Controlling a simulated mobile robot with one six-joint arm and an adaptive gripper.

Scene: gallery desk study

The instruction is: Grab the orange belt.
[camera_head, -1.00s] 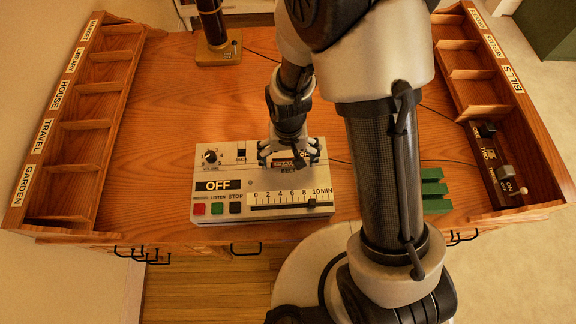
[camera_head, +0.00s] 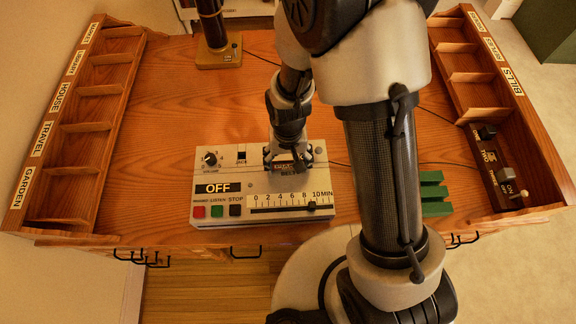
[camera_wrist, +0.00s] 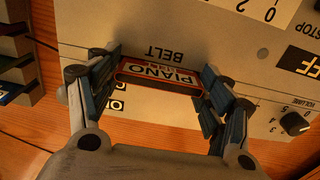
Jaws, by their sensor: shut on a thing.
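A grey desk machine (camera_head: 228,177) stands at the front of the desk, with an OFF plate, several buttons and a slider scale. The orange belt (camera_wrist: 160,77) is a small dark piece with an orange-red bordered label reading PIANO. It sits at the machine's top by the printed word BELT. My gripper (camera_wrist: 162,82) is shut on it, one finger at each end of the piece. In the head view, the gripper (camera_head: 287,163) is low over the machine's right part and hides most of the belt; whether the belt touches the machine is unclear.
Labelled wooden racks line the left (camera_head: 75,125) and right (camera_head: 475,75) desk sides. A dark cylinder on a brass base (camera_head: 219,55) stands at the back. Green blocks (camera_head: 433,190) lie right of the machine. A switch panel (camera_head: 498,165) is at the right. The desk's middle-left is clear.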

